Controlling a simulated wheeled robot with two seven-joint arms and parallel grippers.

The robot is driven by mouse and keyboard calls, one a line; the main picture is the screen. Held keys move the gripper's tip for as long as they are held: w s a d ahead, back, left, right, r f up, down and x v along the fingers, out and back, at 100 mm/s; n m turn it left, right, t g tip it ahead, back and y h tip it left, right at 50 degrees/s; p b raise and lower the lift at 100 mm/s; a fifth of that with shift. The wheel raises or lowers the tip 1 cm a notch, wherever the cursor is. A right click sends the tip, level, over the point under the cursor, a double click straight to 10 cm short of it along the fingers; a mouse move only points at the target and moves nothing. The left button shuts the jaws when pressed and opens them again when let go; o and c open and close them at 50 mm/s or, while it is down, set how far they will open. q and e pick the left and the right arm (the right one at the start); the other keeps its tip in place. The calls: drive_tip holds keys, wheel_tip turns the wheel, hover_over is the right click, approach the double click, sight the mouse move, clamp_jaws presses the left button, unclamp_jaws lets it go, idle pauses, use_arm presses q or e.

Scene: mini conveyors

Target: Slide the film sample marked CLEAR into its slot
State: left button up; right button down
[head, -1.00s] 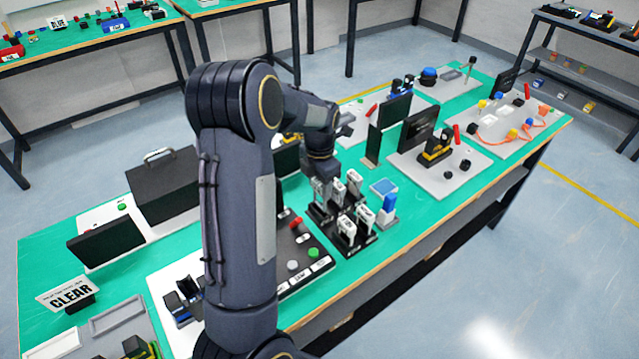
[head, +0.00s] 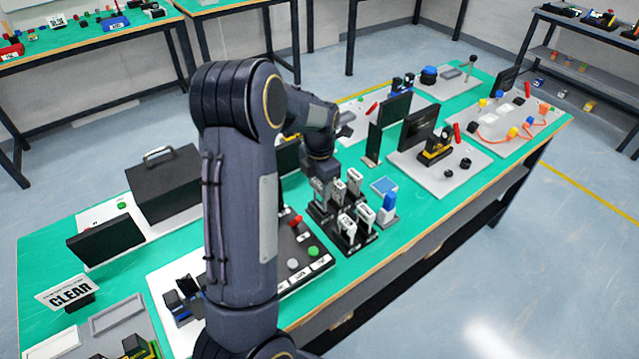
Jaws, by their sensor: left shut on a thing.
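A white sign reading CLEAR (head: 69,291) stands on a dark foot at the lower left. A black rack (head: 352,246) on the green bench holds several upright white film samples, such as one at its front (head: 347,226); their markings are too small to read. My left gripper (head: 319,190) points down at the rack's back left corner. It is shut on a film sample there, mostly hidden by the gripper, and I cannot tell which marking it bears or whether it is clear of the rack. My right gripper does not show.
A panel with red, white and green buttons (head: 314,250) lies left of the rack, partly behind my arm. A black case (head: 165,187) and a dark screen (head: 106,241) are further left.

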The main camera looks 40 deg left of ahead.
use_arm(q)
drive_tip(key=shift+f+b, duration=1)
drive_tip(key=shift+f, duration=0.65)
drive_tip(key=o, duration=1)
drive_tip(key=shift+o, duration=0.2)
drive_tip(key=shift+r, duration=0.1)
wheel_tip(320, 180, up, 8)
drive_tip(key=shift+f, duration=0.15)
